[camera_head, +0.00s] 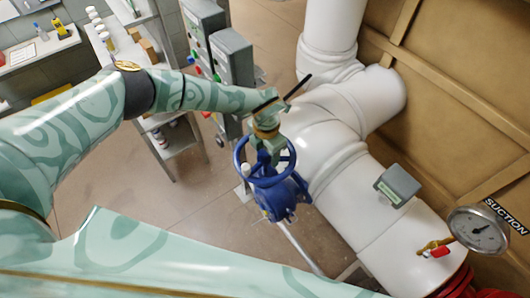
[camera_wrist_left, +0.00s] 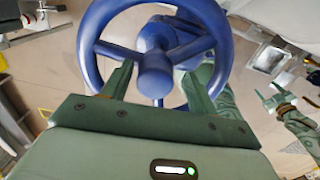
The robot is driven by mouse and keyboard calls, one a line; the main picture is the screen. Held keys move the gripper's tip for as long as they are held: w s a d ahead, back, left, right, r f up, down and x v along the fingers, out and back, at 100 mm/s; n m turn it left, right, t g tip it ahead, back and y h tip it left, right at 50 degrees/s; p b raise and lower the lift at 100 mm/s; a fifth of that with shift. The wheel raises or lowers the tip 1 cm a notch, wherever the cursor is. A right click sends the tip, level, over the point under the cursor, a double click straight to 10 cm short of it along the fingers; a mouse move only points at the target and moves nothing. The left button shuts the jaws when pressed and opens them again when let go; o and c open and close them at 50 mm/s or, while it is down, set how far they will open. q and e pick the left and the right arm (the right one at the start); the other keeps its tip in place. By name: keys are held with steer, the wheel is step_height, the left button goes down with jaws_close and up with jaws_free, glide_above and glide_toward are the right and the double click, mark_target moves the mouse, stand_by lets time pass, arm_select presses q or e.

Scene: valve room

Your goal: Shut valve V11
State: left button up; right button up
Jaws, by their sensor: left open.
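A blue valve with a round spoked handwheel (camera_head: 240,165) stands on a pipe beside the large white pipes. No V11 tag is readable. My left gripper (camera_head: 268,152) is at the handwheel, pointing down at it from above. In the left wrist view the handwheel (camera_wrist_left: 226,45) fills the top middle. The left fingers (camera_wrist_left: 155,82) are apart, one on each side of the hub, overlapping the wheel's openings. I cannot tell whether they touch the spokes. What looks like my right gripper (camera_wrist_left: 276,100) shows small at the right of the wrist view; its jaw state is unclear.
Large white pipes (camera_head: 325,120) run close to the right of the valve. A pressure gauge (camera_head: 478,232) marked SUCTION and a small red-handled valve (camera_head: 438,252) are at lower right. Grey control boxes (camera_head: 232,60) stand behind. Open floor (camera_head: 130,190) lies left of the valve.

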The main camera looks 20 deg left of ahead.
arm_select(q)
steer(key=shift+s+a+f, duration=0.25)
steer(key=shift+s+f, duration=0.2)
steer(key=shift+f, duration=0.05)
steer(key=r+p, duration=0.6)
steer(key=shift+w+a+r, duration=0.2)
steer(key=shift+w+r, duration=0.05)
steer(key=shift+w, duration=0.15)
steer(key=shift+s+d+r, duration=0.1)
steer(key=shift+r, duration=0.05)
steer(key=shift+w, duration=0.2)
steer(key=n+p, duration=0.2)
steer(key=n, duration=0.3)
steer(key=shift+s, duration=0.1)
steer(key=n+p, duration=0.1)
steer(key=n, duration=0.2)
